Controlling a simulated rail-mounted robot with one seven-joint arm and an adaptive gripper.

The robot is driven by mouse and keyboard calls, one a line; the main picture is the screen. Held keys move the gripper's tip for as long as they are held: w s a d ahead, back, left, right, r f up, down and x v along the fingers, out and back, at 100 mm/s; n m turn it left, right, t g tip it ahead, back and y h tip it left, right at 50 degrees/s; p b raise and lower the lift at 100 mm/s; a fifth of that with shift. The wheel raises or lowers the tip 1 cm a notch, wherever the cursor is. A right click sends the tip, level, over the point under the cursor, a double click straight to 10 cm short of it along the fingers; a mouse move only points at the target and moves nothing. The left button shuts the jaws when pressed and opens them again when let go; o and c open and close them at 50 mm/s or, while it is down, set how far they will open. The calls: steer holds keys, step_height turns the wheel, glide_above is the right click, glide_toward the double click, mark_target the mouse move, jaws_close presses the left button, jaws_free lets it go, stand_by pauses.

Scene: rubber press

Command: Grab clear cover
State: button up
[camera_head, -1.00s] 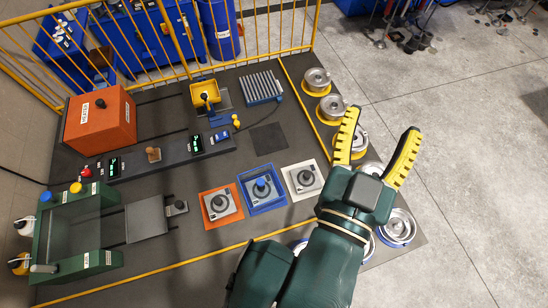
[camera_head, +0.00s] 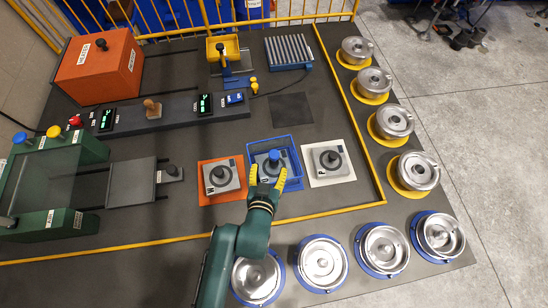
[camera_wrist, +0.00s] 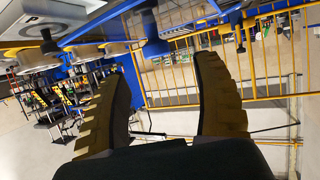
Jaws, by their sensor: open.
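A blue-edged box (camera_head: 293,161) with see-through-looking sides surrounds a grey block with a blue knob (camera_head: 274,156). I cannot tell for sure whether this box is the clear cover. My gripper (camera_head: 267,180) is at its front edge in the head view, fingers apart, with nothing seen between them. In the wrist view the yellow-padded fingers (camera_wrist: 165,100) are spread wide. A dark blue knobbed part (camera_wrist: 154,38) shows beyond and above them. Contact with the box cannot be told.
An orange tray (camera_head: 203,189) and a white tray (camera_head: 345,180), each with a grey block, flank the box closely. Several silver pots on blue bases (camera_head: 321,262) stand in front. Pots on yellow bases (camera_head: 414,172) line the right. A dark mat (camera_head: 292,109) lies behind.

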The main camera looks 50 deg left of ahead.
mark_target(274, 156)
steer(key=x, duration=0.3)
steer(key=b+x, duration=0.1)
steer(key=x, duration=0.3)
steer(key=shift+w+a+r, duration=0.1)
steer(key=shift+w, duration=0.35)
steer(key=shift+s, duration=0.1)
jaws_close()
